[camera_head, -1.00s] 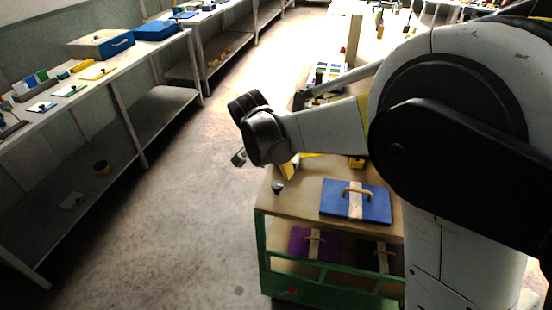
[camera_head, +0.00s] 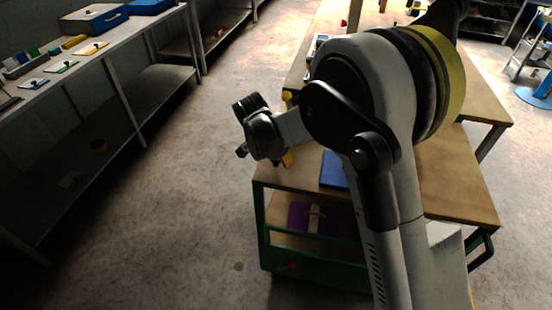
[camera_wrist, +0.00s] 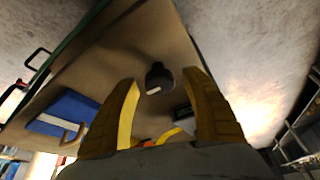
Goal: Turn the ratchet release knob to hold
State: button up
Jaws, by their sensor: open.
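The knob (camera_wrist: 158,76) is small, dark and round with a pale mark on its near side. It sits on the tan top of the green-framed bench in the wrist view. My gripper (camera_wrist: 161,80) is open, with a yellow-brown finger on each side of the knob as seen in that view. The fingers look apart from the knob; how far above it they are I cannot tell. In the head view my arm's end hangs over the bench's left edge, and I cannot make out the knob there.
A blue panel (camera_head: 334,169) lies on the bench top (camera_head: 300,178), partly behind my arm. A purple panel (camera_head: 300,217) is on the shelf below. Yellow things (camera_wrist: 168,135) lie close to my fingers. Open floor (camera_head: 185,180) is left of the bench, then a long shelf (camera_head: 165,95).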

jog(key=c, duration=1.2)
jog(key=shift+n, duration=0.4)
jog(key=n+y, duration=0.1)
jog(key=n, duration=0.2)
jog(key=shift+s+n+t, duration=0.1)
jog(key=shift+n+t, duration=0.3)
jog(key=n+y, duration=0.2)
jog(key=n, duration=0.2)
jog(key=shift+n, duration=0.3)
jog(key=n+y, duration=0.2)
jog(key=n, duration=0.4)
jog(key=n+g+y, duration=0.1)
jog(key=n, duration=0.1)
jog(key=shift+n+g, duration=0.3)
